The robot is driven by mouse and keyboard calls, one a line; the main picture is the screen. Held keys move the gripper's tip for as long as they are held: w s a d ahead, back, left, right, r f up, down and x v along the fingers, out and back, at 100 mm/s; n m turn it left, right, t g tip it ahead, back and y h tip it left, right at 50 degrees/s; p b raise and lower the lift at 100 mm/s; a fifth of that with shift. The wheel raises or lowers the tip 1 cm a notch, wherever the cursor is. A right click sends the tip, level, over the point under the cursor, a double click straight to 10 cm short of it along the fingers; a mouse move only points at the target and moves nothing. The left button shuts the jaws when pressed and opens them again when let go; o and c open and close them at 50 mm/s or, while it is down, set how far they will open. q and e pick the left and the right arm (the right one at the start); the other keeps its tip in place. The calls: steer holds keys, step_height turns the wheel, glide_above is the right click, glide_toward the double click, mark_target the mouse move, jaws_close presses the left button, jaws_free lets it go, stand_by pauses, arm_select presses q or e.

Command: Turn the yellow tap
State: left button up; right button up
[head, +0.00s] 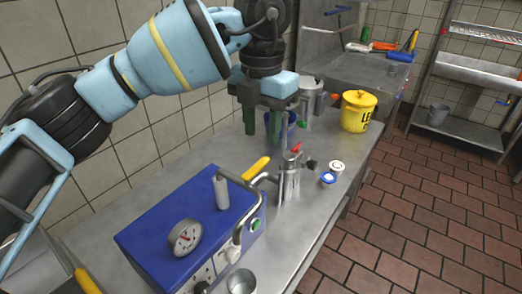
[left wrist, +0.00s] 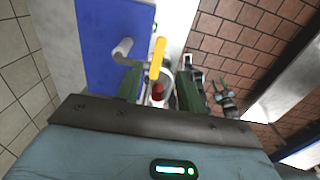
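The yellow tap handle (head: 256,168) sticks up at the right side of a blue machine (head: 165,215), beside a curved metal pipe. It also shows in the left wrist view (left wrist: 157,58), beyond the fingertips and roughly between them. My left gripper (head: 262,122) points down above the counter, behind the handle in the head view. Its two dark green fingers are apart with nothing gripped; they also show in the left wrist view (left wrist: 161,90). A red-topped metal device (head: 289,178) stands just right of the handle. My right gripper is out of view.
The metal counter (head: 310,222) holds a yellow bucket (head: 358,111), small lidded jars (head: 329,178) and a metal cup (head: 241,282). A blue container (head: 291,126) stands behind the gripper. A tiled wall (head: 128,150) is close on the left. Open brick-red floor (head: 430,200) lies to the right.

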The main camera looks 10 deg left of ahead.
mark_target(261, 162)
arm_select(q)
steer(key=shift+w+f, duration=0.1)
steer(key=shift+f, duration=3.1)
jaws_close()
